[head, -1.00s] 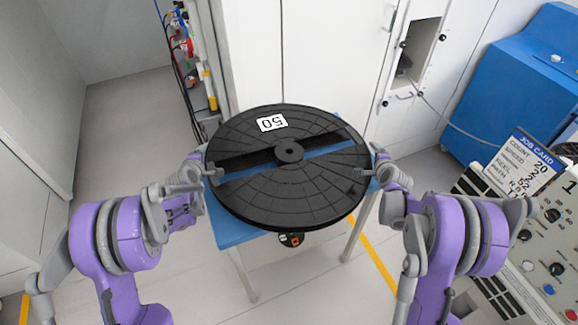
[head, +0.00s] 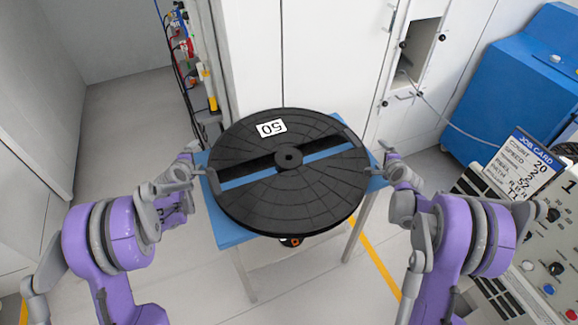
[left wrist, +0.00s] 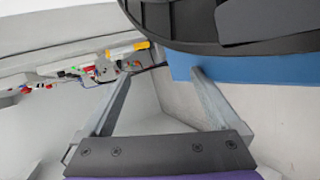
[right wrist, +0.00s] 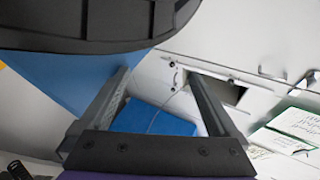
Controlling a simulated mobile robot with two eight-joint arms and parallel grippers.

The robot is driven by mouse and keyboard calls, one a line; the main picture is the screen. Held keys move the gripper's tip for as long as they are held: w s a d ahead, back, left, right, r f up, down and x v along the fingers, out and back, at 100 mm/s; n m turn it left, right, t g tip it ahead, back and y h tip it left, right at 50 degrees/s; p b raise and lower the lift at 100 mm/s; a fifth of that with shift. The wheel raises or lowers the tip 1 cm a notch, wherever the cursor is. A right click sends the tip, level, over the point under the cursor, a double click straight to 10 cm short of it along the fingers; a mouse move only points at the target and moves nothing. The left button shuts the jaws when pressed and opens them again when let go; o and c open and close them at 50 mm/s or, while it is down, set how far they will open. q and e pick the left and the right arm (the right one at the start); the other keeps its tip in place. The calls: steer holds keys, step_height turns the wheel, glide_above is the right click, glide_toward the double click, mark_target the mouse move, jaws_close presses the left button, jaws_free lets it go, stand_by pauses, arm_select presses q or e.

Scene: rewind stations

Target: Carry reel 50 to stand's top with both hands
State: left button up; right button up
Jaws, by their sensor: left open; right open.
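The black reel 50 (head: 290,200) lies flat on a blue-topped stand (head: 228,230), its white 50 label (head: 271,128) toward the back. My left gripper (head: 200,170) is open at the reel's left rim. In the left wrist view the left fingers (left wrist: 155,85) are apart and empty, with the reel's dark edge (left wrist: 190,45) above them. My right gripper (head: 380,162) is open just off the reel's right rim. In the right wrist view the right fingers (right wrist: 160,85) are apart and empty beside the reel (right wrist: 70,25).
A control panel with a job card (head: 525,162) stands at the right, in front of a blue machine (head: 510,85). White cabinets (head: 335,50) close off the back. Cables and coloured items (head: 188,50) hang behind the stand at the left. Floor is clear on the left.

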arm_select(q)
steer(key=shift+a, duration=0.1)
steer(key=v, duration=1.2)
arm_select(e)
steer(key=v, duration=1.2)
arm_select(q)
steer(key=shift+r, duration=0.1)
